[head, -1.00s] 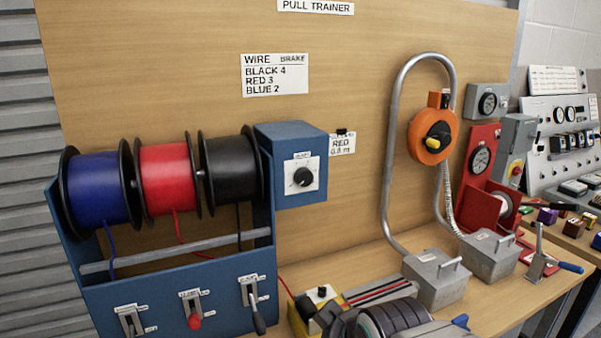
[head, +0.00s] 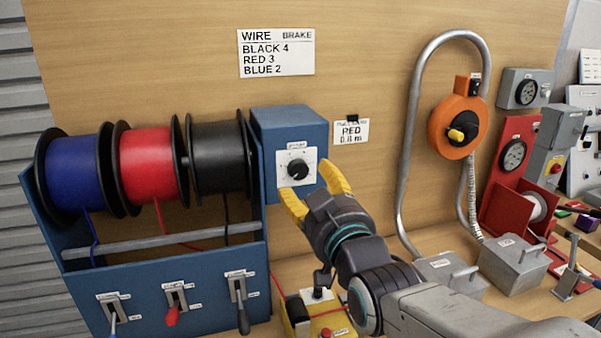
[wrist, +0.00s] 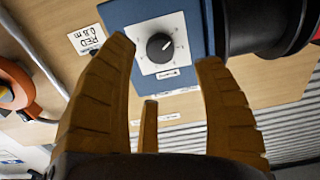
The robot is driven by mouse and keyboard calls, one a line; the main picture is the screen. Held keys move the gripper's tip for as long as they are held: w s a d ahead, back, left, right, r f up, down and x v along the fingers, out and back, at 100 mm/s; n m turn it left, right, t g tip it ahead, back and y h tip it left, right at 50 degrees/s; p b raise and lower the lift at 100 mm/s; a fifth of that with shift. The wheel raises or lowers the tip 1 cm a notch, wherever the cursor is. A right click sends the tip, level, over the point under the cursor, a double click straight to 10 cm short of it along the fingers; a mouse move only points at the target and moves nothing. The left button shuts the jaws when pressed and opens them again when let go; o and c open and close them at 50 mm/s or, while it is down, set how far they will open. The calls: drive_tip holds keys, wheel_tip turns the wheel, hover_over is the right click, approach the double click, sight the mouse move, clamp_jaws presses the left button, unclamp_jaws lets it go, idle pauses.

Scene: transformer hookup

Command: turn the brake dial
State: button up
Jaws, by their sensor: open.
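The brake dial (head: 297,169) is a black round knob on a white plate on the front of a blue box (head: 289,130), right of the wire spools. In the wrist view the dial (wrist: 160,46) shows between and beyond my fingers, upside down, with a light pointer line and small marks around it. My gripper (head: 318,190) has yellow fingers spread open just in front of the dial plate. In the wrist view my gripper (wrist: 168,48) is empty and its fingers frame the plate; contact with the knob does not show.
A card (head: 276,53) reads BLACK 4, RED 3, BLUE 2 under WIRE and BRAKE. Blue (head: 75,172), red (head: 148,164) and black (head: 219,157) spools stand left of the box. A RED 0.8 m card (head: 351,132) hangs right of it. A bent grey pipe (head: 412,140) stands farther right.

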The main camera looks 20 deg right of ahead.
sight(300, 173)
drive_tip(key=shift+w+p, duration=0.65)
drive_tip(key=shift+w, duration=2.75)
drive_tip(key=c, duration=1.2)
